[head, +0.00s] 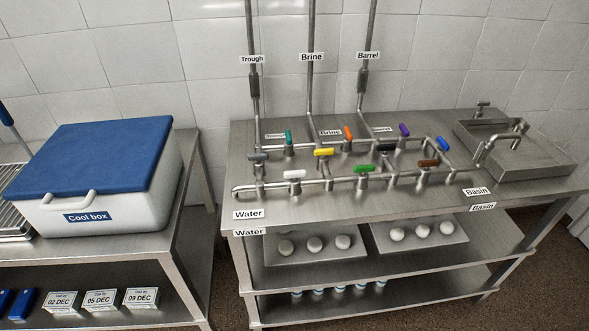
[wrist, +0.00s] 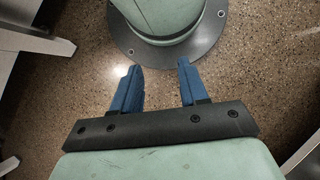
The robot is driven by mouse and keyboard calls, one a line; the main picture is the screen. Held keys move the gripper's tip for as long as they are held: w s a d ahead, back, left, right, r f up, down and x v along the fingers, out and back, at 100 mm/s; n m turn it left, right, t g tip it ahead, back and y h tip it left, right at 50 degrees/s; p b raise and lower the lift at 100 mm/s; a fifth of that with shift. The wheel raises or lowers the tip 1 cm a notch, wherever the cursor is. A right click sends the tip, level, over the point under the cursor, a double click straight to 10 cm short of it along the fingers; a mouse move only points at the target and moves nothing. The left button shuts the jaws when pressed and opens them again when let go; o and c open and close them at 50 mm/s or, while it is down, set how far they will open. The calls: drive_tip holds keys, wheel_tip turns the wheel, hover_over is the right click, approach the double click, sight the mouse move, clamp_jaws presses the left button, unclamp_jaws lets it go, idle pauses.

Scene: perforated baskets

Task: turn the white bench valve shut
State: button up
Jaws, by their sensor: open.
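The white bench valve (head: 294,174) sits on the front pipe of the steel bench, towards its left end. Its white lever lies sideways in the picture, roughly in line with the pipe under it. My gripper (wrist: 157,68) shows only in the wrist view, with its two blue fingers apart and nothing between them. It points down over the speckled floor and my own round base, away from the bench. The valve is not in the wrist view.
Close around the white valve are a grey valve (head: 258,157), a yellow valve (head: 324,152) and a green valve (head: 364,168). More coloured levers stand further right. A cool box (head: 95,180) stands on the left table. The bench's front strip (head: 350,205) is mostly clear.

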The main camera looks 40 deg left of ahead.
drive_tip(key=w+d+r+n+t+h, duration=0.1)
drive_tip(key=w+d+r+t+h, duration=0.15)
drive_tip(key=w+r, duration=0.7)
drive_tip(key=w+d+r+n+t+h, duration=0.1)
drive_tip(key=w+d+r+t+h, duration=0.2)
drive_tip(key=w, duration=1.1)
drive_tip(key=w+d+r+t+h, duration=0.1)
drive_tip(key=w+r+h, duration=0.1)
drive_tip(key=w+r, duration=0.8)
drive_tip(key=w+a+r+n+t+h, duration=0.1)
drive_tip(key=w+a+r+t, duration=0.1)
drive_tip(key=w+a+r, duration=0.6)
drive_tip(key=w+a+r+n+t+h, duration=0.15)
drive_tip(key=w+r, duration=0.25)
drive_tip(key=r, duration=0.7)
drive_tip(key=w+a+r+n+t, duration=0.1)
drive_tip(key=w+a+r+t, duration=0.1)
drive_tip(key=w+a+r, duration=0.65)
drive_tip(key=s+a+r+n+t+y, duration=0.1)
drive_tip(key=s+a+r+n, duration=0.15)
drive_tip(key=a+r, duration=0.65)
wheel_tip(320, 180, up, 8)
drive_tip(key=n+g+y, duration=0.6)
drive_tip(key=n+y, duration=0.3)
drive_tip(key=n, duration=1)
hover_over(295, 171)
wheel_tip(295, 171, down, 13)
drive_tip(key=shift+f, duration=0.2)
